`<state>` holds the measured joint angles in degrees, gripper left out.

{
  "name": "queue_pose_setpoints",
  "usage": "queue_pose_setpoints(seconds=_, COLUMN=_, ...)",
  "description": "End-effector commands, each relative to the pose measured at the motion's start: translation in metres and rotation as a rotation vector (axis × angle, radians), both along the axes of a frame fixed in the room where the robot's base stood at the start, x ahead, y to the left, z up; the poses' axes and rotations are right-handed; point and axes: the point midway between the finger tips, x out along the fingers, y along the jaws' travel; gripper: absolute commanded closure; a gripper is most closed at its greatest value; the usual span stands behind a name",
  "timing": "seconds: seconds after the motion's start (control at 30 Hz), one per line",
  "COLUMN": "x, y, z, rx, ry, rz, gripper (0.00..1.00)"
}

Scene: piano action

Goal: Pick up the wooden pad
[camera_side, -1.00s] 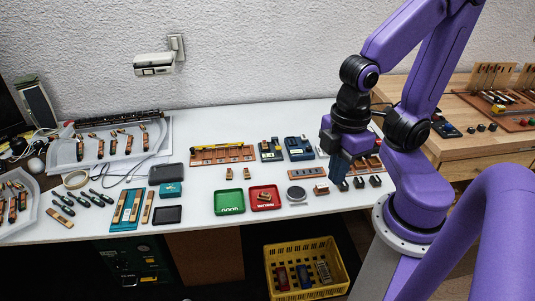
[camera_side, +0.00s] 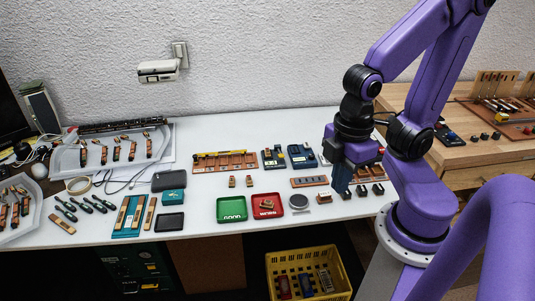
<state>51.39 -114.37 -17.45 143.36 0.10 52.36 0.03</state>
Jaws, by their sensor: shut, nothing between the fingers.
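Several small wooden pieces lie on the white table, and I cannot tell which is the wooden pad. One wooden piece (camera_side: 267,205) is in the red tray (camera_side: 272,214). Two small upright ones, a left one (camera_side: 232,181) and a right one (camera_side: 248,180), stand behind the trays. Another wooden block (camera_side: 323,197) lies just left of my gripper. My gripper (camera_side: 343,194) is shut and empty, pointing down low over the right part of the table, beside several small dark blocks (camera_side: 376,189). Its fingertips are small and dark, so their exact height above the table is unclear.
A green tray (camera_side: 231,215) is left of the red one. A round grey disc (camera_side: 297,198) lies between the red tray and my gripper. A slotted wooden rack (camera_side: 226,168) and blue fixtures (camera_side: 301,156) stand behind. A yellow crate (camera_side: 285,262) is below the front edge.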

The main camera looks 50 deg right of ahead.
Motion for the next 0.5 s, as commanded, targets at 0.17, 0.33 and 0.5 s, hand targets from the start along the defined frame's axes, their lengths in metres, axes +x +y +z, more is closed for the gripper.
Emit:
queue_pose_setpoints(seconds=0.17, x=0.0, y=0.0, z=0.0, rx=0.0, ry=0.0, rz=0.0, gripper=0.47)
queue_pose_setpoints(seconds=0.33, x=0.0, y=0.0, z=0.0, rx=0.0, ry=0.0, rz=0.0, gripper=0.47)
queue_pose_setpoints(seconds=0.5, x=0.005, y=0.0023, z=0.0006, rx=0.0, ry=0.0, rz=-0.02, gripper=0.47)
